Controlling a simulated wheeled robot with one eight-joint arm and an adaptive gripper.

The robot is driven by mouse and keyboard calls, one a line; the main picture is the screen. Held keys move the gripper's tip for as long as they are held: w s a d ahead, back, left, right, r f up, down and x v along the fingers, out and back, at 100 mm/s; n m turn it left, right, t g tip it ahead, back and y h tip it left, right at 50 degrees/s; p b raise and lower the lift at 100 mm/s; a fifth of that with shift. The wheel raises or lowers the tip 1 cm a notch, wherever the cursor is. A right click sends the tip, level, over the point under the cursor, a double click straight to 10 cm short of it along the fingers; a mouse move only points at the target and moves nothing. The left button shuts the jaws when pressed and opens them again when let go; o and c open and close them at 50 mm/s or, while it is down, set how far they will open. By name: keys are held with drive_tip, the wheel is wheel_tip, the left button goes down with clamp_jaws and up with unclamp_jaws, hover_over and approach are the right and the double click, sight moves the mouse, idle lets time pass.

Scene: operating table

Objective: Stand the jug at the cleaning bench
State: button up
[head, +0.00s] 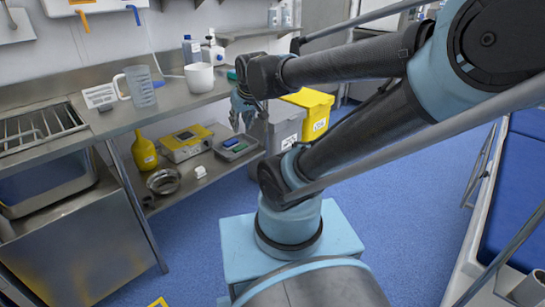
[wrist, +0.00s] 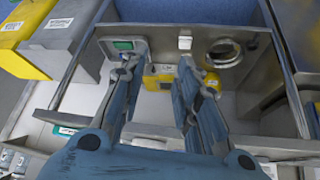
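A clear jug (head: 141,88) with a handle on its left stands upright on the steel bench (head: 120,122), right of a small printed card (head: 99,96). My gripper (head: 240,112) is in front of the bench's right end, to the right of the jug and apart from it. In the wrist view my gripper (wrist: 157,65) has its two fingers apart with nothing held between them. I cannot make out the jug in the wrist view. Part of the gripper is hidden behind my arm in the head view.
A white pot (head: 200,78) and bottles stand on the bench right of the jug. A draining rack (head: 35,128) and sink basin (head: 55,185) are at the left. The lower shelf holds a yellow bottle (head: 144,152), a yellow case (head: 187,143) and a steel bowl (head: 163,181). Bins stand behind my gripper.

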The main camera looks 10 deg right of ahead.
drive_tip(key=s+d+f+m+g, duration=0.1)
drive_tip(key=s+d+f+g, duration=0.1)
drive_tip(key=s, duration=0.4)
drive_tip(key=s+d+f+m+g+h, duration=0.1)
drive_tip(key=s+d+f, duration=0.4)
drive_tip(key=s+d, duration=0.1)
drive_tip(key=shift+s+f+m+g, duration=0.15)
drive_tip(key=shift+s+m+g, duration=0.25)
drive_tip(key=shift+s, duration=0.15)
